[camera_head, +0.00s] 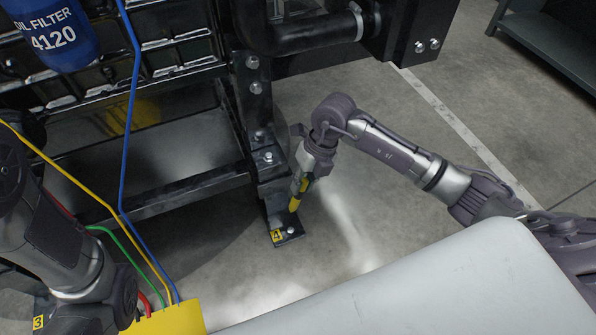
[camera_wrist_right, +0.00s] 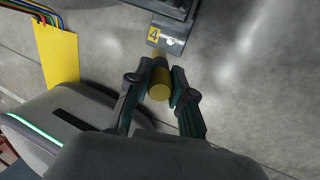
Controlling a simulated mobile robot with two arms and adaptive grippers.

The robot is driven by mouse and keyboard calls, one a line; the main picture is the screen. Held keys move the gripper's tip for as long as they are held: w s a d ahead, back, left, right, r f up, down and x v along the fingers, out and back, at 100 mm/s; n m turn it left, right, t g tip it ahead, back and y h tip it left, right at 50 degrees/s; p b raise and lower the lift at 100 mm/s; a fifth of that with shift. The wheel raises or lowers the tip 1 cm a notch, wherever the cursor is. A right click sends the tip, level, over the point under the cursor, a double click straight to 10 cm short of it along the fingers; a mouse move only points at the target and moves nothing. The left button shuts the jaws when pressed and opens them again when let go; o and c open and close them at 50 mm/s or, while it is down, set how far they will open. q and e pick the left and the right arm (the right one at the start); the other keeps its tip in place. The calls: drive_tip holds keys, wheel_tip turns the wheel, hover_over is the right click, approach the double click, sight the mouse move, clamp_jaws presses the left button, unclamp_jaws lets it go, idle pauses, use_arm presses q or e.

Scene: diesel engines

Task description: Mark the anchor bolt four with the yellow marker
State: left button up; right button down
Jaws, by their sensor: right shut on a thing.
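The yellow marker (camera_head: 301,187) is held in my right gripper (camera_head: 299,180), which is shut on it. The marker points down toward the black foot plate (camera_head: 271,215) of the engine stand. The anchor bolt four (camera_head: 291,230) sits on that plate beside a yellow label "4" (camera_head: 277,236). In the right wrist view the marker (camera_wrist_right: 159,84) lies between the two fingers, and the bolt (camera_wrist_right: 170,42) and label (camera_wrist_right: 154,37) show just beyond it. I cannot tell whether the marker's tip touches anything. My left arm enters at left, but its gripper's fingers do not show.
The black engine stand and a blue oil filter (camera_head: 52,32) are at upper left. Coloured cables hang at left toward a yellow panel (camera_head: 170,319). A label "3" (camera_head: 38,322) is at lower left. Bare concrete floor (camera_head: 365,215) lies right of the plate.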

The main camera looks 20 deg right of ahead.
drive_tip(key=shift+s+f+b, duration=0.1)
drive_tip(key=shift+f+b, duration=0.2)
drive_tip(key=shift+f, duration=0.05)
wheel_tip(320, 180, down, 8)
drive_tip(key=b, duration=0.5)
drive_tip(key=shift+r+b, duration=0.2)
drive_tip(key=shift+b, duration=0.1)
drive_tip(key=shift+w+a+f+b, duration=0.1)
drive_tip(key=shift+w+f+b, duration=0.1)
drive_tip(key=shift+f, duration=0.25)
drive_tip(key=shift+w+a+f+b, duration=0.1)
drive_tip(key=shift+f+b, duration=0.05)
drive_tip(key=shift+f, duration=0.25)
idle(1.2)
drive_tip(key=shift+s+f+p, duration=0.1)
drive_tip(key=shift+s+p, duration=0.45)
drive_tip(key=shift+s, duration=0.05)
idle(1.2)
drive_tip(key=shift+r+p, duration=0.8)
drive_tip(key=shift+p, duration=0.05)
drive_tip(key=shift+r, duration=0.1)
